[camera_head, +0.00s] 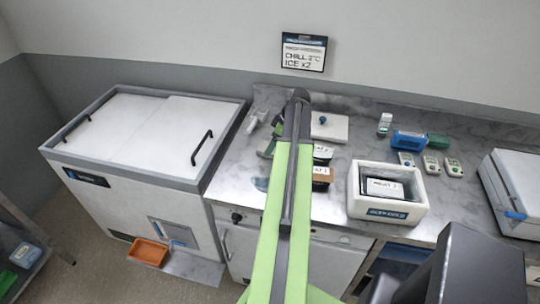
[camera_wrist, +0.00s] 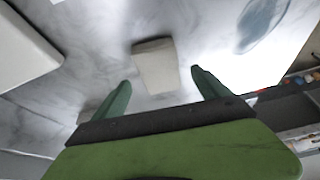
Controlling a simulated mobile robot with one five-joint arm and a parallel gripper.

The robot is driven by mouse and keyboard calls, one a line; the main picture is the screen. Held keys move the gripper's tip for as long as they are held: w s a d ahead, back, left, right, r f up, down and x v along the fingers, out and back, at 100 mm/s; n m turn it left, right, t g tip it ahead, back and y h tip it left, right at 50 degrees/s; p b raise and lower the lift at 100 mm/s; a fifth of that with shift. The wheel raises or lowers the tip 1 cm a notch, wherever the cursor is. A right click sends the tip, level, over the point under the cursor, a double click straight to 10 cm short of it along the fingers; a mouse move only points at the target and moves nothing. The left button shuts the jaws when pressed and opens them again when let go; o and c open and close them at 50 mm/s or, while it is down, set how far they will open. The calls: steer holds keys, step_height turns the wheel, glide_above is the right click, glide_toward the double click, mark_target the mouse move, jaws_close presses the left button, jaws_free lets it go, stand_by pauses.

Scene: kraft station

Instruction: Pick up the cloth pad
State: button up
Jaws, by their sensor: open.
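A pale beige, flat, block-like piece that looks like the cloth pad (camera_wrist: 155,62) lies on the marbled counter in the wrist view. My gripper (camera_wrist: 161,77) is open, with one green finger to each side of the pad's near part. The fingers appear apart from the pad, and I cannot tell how high they are above the counter. In the head view my arm hides the pad and most of my gripper.
A blue-grey translucent patch (camera_wrist: 262,22) lies on the counter to the right of the pad. A white foam box (camera_head: 357,205) stands right of my arm, with small cartons close beside the arm. A white chest (camera_head: 130,125) stands to the left.

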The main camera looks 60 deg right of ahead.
steer(key=b+x, duration=0.1)
steer(key=x, duration=0.2)
steer(key=shift+f+b, duration=0.15)
steer(key=shift+b, duration=0.25)
steer(key=shift+r, duration=0.25)
steer(key=shift+f, duration=0.3)
steer(key=c, duration=1.4)
steer(key=shift+r, duration=0.1)
steer(key=shift+c, duration=0.2)
step_height(320, 180, up, 5)
steer(key=p, duration=0.5)
steer(key=shift+r+p, duration=0.25)
steer(key=shift+p, duration=0.1)
steer(key=s+d+r+p, duration=0.2)
steer(key=s+r, duration=0.1)
steer(key=s, duration=0.2)
steer(key=s+d+r+p, duration=0.1)
steer(key=s+r+p, duration=0.1)
steer(key=s, duration=0.4)
steer(key=shift+d+r+p, duration=0.4)
steer(key=shift+p, duration=0.45)
